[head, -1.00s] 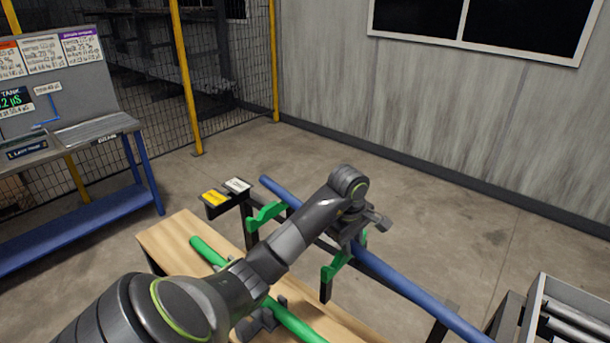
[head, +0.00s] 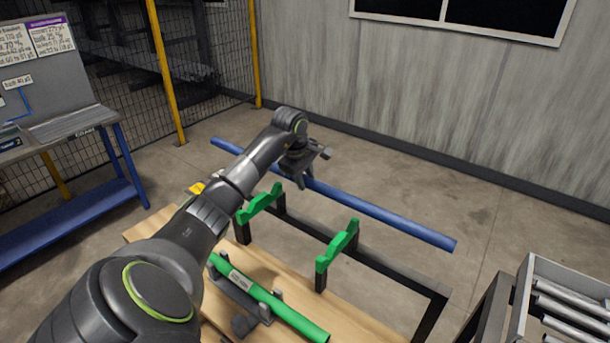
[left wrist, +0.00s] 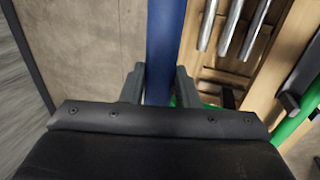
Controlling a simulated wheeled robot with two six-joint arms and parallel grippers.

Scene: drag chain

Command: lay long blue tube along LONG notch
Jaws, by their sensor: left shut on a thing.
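The long blue tube (head: 390,214) is held in the air, beyond and apart from the two green notched supports in the head view. It slants from the upper left to the lower right. My left gripper (head: 302,182) is shut on it left of its middle. The tube also shows in the left wrist view (left wrist: 164,45), running away between the fingers of my gripper (left wrist: 160,80). The left green support (head: 262,203) and right green support (head: 338,246) stand on a dark frame with nothing in them. I cannot read which notch is LONG. My right gripper is out of view.
A green tube (head: 290,313) lies in a grey cradle (head: 236,291) on the wooden table (head: 352,327). A grey bin (head: 575,268) with metal tubes stands at the right. A blue bench (head: 75,222) is at the left. The floor toward the wall is clear.

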